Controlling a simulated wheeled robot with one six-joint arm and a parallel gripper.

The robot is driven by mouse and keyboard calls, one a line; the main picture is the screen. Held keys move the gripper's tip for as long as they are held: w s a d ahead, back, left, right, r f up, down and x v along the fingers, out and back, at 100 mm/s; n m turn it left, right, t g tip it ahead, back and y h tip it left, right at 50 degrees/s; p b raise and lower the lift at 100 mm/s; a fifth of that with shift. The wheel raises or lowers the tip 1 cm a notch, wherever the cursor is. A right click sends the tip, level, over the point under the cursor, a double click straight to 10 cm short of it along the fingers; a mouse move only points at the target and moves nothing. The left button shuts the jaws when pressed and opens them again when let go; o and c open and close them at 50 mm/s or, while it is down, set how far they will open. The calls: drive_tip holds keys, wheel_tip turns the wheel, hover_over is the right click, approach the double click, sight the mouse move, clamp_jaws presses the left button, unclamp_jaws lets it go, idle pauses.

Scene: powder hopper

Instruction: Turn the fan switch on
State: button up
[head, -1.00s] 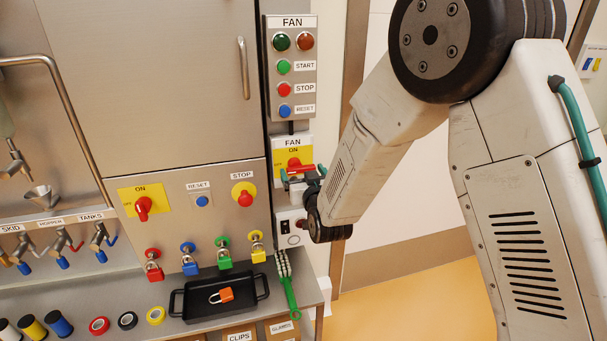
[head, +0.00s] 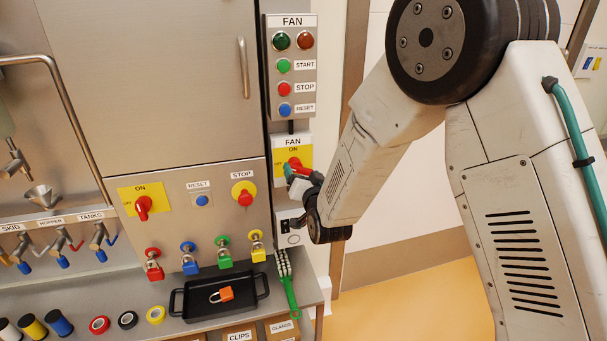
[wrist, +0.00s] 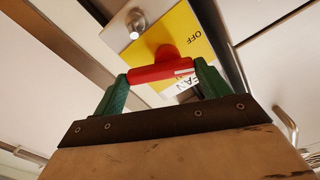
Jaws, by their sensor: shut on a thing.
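The fan switch (head: 294,162) is a red rotary handle on a yellow plate marked ON and OFF, under a FAN label on the right-hand column. My gripper (head: 300,172) is at this handle and partly covers it. In the wrist view, the red handle (wrist: 158,73) lies between the two green fingers of my gripper (wrist: 161,80), which are shut on its ends. A pale mark shows near the handle's right end. The yellow plate (wrist: 196,28) with an OFF word is behind it. I cannot tell exactly which mark the handle points at.
The fan button box (head: 291,68) is above the switch. A small socket box (head: 291,238) sits just below my gripper. Another red switch (head: 143,205) is on the cabinet at left. A black tray (head: 177,304) with an orange padlock (head: 225,294) stands on the bench below.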

drive_tip(key=m, duration=0.4)
drive_tip(key=shift+a+f, duration=0.1)
drive_tip(key=shift+f, duration=0.15)
drive_tip(key=shift+s+a+f+m, duration=0.1)
drive_tip(key=shift+m, duration=0.95)
drive_tip(key=shift+a+f+m, duration=0.1)
drive_tip(key=shift+m, duration=0.95)
drive_tip(key=o, duration=1)
drive_tip(key=shift+r, duration=0.1)
drive_tip(key=shift+v, duration=3.9)
drive_tip(key=shift+c, duration=0.5)
